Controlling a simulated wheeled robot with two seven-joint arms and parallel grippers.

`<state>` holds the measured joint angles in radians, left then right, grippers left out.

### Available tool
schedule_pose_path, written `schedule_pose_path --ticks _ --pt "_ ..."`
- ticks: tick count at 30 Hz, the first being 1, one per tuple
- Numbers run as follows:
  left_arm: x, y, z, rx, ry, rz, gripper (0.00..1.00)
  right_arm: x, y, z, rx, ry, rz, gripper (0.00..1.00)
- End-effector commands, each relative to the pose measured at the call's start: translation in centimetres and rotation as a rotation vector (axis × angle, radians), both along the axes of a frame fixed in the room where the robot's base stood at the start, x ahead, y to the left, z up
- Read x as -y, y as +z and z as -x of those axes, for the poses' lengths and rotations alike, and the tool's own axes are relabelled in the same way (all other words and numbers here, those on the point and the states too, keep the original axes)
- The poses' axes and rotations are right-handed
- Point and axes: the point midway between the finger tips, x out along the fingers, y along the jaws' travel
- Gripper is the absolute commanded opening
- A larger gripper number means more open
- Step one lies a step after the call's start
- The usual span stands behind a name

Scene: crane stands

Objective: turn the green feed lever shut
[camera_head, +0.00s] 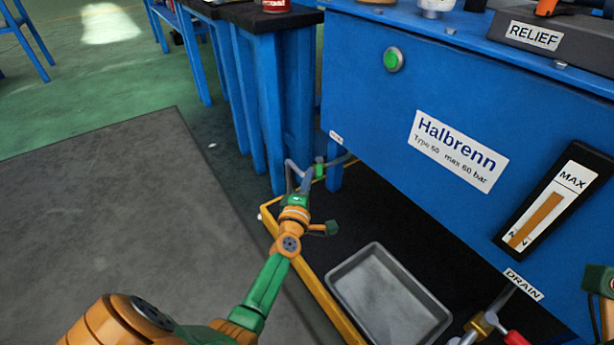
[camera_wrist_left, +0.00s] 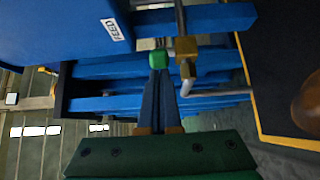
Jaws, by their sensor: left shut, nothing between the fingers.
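The green feed lever (camera_head: 319,168) is small in the head view, by the pipe under the left end of the blue cabinet. In the left wrist view its green end (camera_wrist_left: 158,58) shows straight beyond the fingertips, beside a brass valve body (camera_wrist_left: 186,58). My left gripper (camera_head: 307,180) reaches down to the lever from the front; its fingers (camera_wrist_left: 158,78) are shut together with nothing between them. The tips are very close to the lever; I cannot tell whether they touch. The lever's exact angle is partly hidden. Only a piece of my right arm shows at the right edge.
The blue cabinet (camera_head: 377,85) stands over the pipework. A FEED label (camera_wrist_left: 116,29) shows in the wrist view. A grey tray (camera_head: 388,297) lies below, inside a yellow edge (camera_head: 325,298). A red-handled drain valve (camera_head: 515,338) is at the bottom right. Open floor lies left.

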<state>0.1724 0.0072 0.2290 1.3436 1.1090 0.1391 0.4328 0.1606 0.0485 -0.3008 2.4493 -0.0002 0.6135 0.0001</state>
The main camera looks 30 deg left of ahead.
Motion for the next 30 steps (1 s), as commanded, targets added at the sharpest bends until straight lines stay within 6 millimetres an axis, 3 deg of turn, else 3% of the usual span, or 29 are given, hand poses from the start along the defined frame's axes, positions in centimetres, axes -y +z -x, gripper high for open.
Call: schedule_pose_path --ticks 17,30 --pt "0.9 0.0 -0.2 -0.001 0.075 0.001 0.0 -0.1 -0.3 -0.4 -0.027 -0.001 0.008 0.5" --pt "2.9 0.0 -1.2 -0.001 0.075 0.001 0.0 0.0 -0.6 -0.7 -0.05 0.0 0.005 0.5"
